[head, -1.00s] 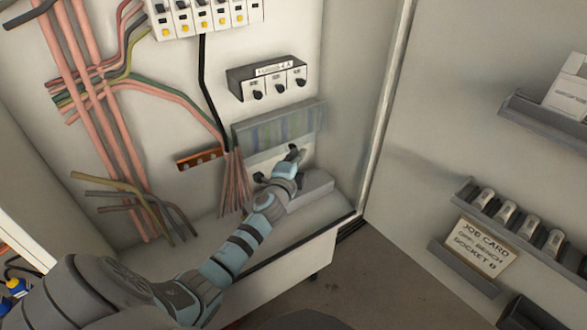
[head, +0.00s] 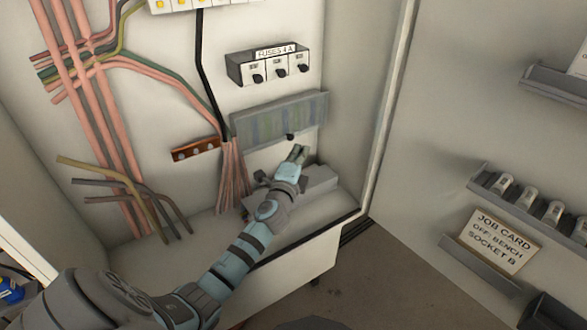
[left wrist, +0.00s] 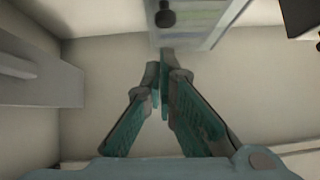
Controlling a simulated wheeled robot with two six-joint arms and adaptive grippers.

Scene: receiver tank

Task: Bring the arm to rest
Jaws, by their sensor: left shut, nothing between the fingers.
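My left gripper (head: 299,152) is inside the open cabinet, just below a grey panel (head: 280,120) with a faint striped face and a small dark knob (head: 290,137) at its lower edge. The gripper is shut and empty. In the left wrist view its fingertips (left wrist: 159,72) meet below the panel's dark knob (left wrist: 165,16), with a visible gap between them and the knob. My left arm reaches in from the lower left. My right gripper is not in view.
A fuse box (head: 268,67) is above the panel, and a brown strip (head: 195,150) is left of it. A grey block (head: 310,184) lies under the gripper. Cable ends (head: 115,190) stick out at left. The right door carries shelves and a job card (head: 497,243).

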